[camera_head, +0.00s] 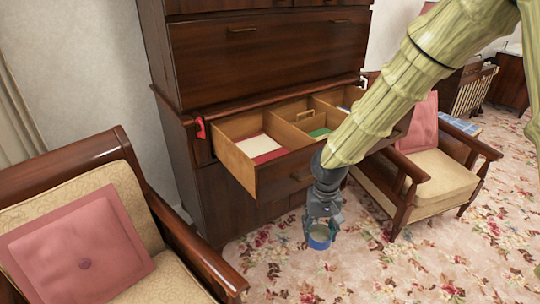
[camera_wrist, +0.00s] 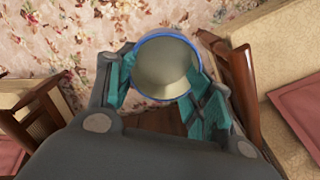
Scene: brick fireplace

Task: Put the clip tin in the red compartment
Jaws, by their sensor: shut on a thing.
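My gripper (camera_head: 322,215) is shut on a round tin (camera_head: 320,237) with a blue outside, held in the air in front of the drawer. In the wrist view the tin (camera_wrist: 167,68) sits between the two teal finger pads, its pale round face toward the camera with a blue rim. The open drawer (camera_head: 249,177) is divided into compartments by wooden walls. The left compartment has a red bottom (camera_head: 258,143), partly covered by a white sheet (camera_head: 268,154). A middle compartment shows green (camera_head: 320,132). My arm hides part of the drawer's right side.
A dark wooden cabinet (camera_head: 270,62) holds the drawer. An armchair with a pink cushion (camera_head: 75,250) stands at the front left, and another armchair (camera_head: 435,172) at the right. A red object (camera_head: 200,128) is at the drawer's left. Flowered carpet (camera_head: 400,265) is clear between the chairs.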

